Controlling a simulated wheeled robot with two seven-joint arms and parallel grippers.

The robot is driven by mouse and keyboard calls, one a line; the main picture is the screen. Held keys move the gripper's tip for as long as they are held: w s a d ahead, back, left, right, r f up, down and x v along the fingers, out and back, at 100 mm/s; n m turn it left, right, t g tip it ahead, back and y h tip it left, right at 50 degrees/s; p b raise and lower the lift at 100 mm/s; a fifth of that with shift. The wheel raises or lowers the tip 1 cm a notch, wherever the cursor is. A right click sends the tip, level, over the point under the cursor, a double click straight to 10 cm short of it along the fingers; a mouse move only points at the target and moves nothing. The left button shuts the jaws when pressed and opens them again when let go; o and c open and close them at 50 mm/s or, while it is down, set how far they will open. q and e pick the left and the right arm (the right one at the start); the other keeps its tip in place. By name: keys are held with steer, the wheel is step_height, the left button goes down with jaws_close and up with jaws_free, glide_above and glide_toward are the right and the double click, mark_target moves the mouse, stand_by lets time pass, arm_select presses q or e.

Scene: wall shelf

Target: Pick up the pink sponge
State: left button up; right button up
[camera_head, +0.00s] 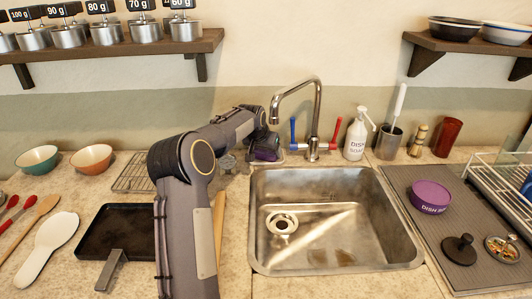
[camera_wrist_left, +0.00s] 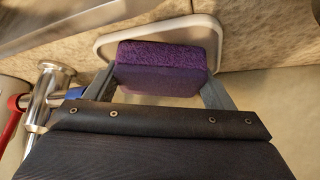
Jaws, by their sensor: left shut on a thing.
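The only sponge I see is purple rather than pink (camera_wrist_left: 162,62); it sits between the two grey fingers of my left gripper (camera_wrist_left: 160,85) in the left wrist view. My left gripper is shut on it, one finger at each side. A pale, rounded dish (camera_wrist_left: 212,40) lies behind the sponge; I cannot tell whether they touch. In the head view my left gripper (camera_head: 262,148) is behind the sink's back left corner, left of the faucet, and my arm hides much of that area. My right gripper is not in view.
The faucet (camera_head: 313,115) with blue and red handles stands close to the right of my left gripper. The soap bottle (camera_head: 355,138) is farther right. The sink (camera_head: 335,220) is empty. A wire rack (camera_head: 133,172) and black tray (camera_head: 115,230) lie left of my arm.

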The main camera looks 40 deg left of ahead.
arm_select(q)
step_height(320, 180, up, 10)
steer(key=shift+p, duration=0.65)
steer(key=o, duration=0.4)
steer(key=shift+c, duration=1.3)
steer(key=shift+d+f, duration=0.1)
